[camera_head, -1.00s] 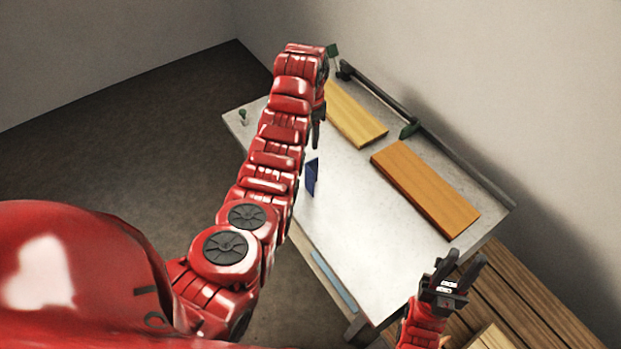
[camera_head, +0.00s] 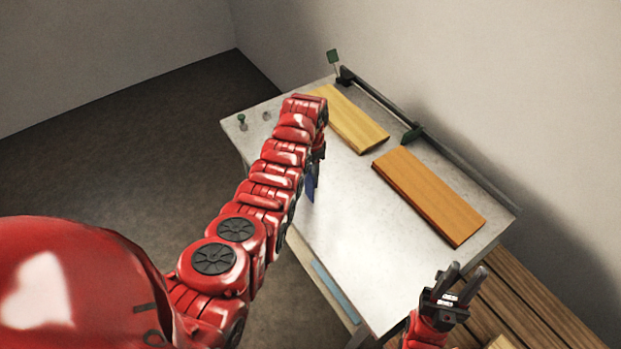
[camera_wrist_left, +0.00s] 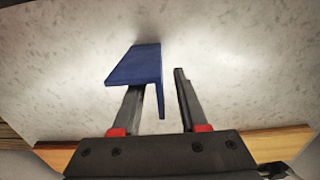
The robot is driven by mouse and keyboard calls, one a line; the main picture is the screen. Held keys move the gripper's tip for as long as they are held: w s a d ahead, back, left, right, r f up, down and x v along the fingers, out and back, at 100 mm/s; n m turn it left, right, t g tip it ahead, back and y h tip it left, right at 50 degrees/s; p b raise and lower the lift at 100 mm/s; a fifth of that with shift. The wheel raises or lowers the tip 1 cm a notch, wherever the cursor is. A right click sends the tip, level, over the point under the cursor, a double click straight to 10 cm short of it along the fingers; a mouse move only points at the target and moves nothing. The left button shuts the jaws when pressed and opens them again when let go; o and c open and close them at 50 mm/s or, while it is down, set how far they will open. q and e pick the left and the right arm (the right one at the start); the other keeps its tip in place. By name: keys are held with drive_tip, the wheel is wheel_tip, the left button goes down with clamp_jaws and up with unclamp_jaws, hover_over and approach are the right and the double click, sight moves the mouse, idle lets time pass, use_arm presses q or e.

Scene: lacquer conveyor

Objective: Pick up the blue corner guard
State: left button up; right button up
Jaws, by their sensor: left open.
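The blue corner guard (camera_head: 310,189) stands on the grey table, partly hidden behind my left arm in the head view. In the left wrist view the blue corner guard (camera_wrist_left: 137,66) shows as an L shape, with one thin flange pointing down the picture between the fingers. My left gripper (camera_wrist_left: 158,88) is open; its left finger is partly covered by the guard's wide flange, and its right finger is apart from the guard. Contact with the left finger cannot be told. My right gripper (camera_head: 467,272) is open and empty near the table's front right side.
The table (camera_head: 350,240) also bears a yellow board (camera_head: 352,122) and an orange board (camera_head: 428,195). A dark rail (camera_head: 440,151) runs along the wall side. Small green-topped pegs (camera_head: 242,120) stand at the far left corner. The table's front middle is clear.

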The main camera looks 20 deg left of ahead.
use_arm(q)
drive_tip(key=shift+f, duration=0.35)
clamp_jaws()
drive_tip(key=shift+r, duration=0.1)
idle(0.4)
